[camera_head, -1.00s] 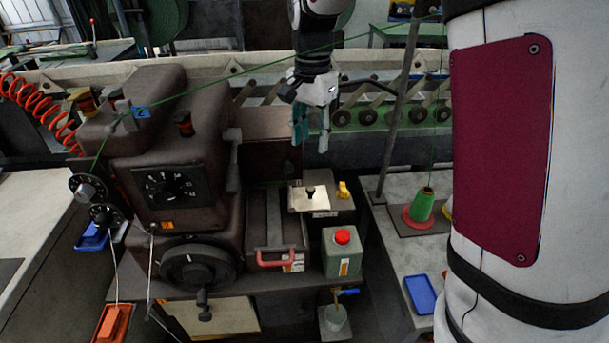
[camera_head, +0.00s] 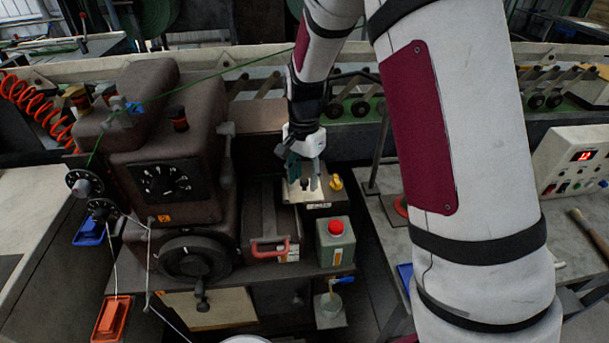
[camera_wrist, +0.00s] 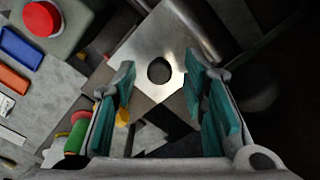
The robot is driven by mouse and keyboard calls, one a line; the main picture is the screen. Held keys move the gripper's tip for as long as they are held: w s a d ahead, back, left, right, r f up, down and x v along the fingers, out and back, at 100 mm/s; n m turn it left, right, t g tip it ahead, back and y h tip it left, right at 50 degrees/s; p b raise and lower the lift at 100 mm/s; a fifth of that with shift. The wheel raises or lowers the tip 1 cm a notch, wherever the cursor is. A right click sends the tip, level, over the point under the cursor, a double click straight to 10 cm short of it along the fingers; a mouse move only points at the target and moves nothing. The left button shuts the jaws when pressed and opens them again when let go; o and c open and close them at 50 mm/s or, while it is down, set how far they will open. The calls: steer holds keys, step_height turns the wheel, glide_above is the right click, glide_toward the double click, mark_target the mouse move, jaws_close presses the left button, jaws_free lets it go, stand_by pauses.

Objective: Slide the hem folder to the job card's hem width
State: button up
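The bright metal plate of what looks like the hem folder (camera_head: 291,194) sits on a dark block right of the sewing machine. In the wrist view the plate (camera_wrist: 138,48) shows a dark round knob (camera_wrist: 159,70). My gripper (camera_head: 304,181) is over the plate, fingers pointing down. In the wrist view my gripper (camera_wrist: 160,88) is open, its teal pads on either side of the knob and apart from it. A small pale label (camera_head: 319,206) is on the block's front; its marks are too small to read. I cannot make out a job card.
A yellow knob (camera_head: 336,183) is close to the right of the plate. A green box with a red button (camera_head: 336,227) stands in front. The machine head (camera_head: 165,160) and a red handle (camera_head: 269,247) are to the left. A control box (camera_head: 574,160) is far right.

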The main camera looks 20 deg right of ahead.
mark_target(306, 179)
jaws_close()
steer(key=shift+s+d, duration=0.1)
steer(key=shift+d, duration=0.2)
jaws_free()
step_height(306, 179, up, 12)
stand_by(0.6)
stand_by(0.4)
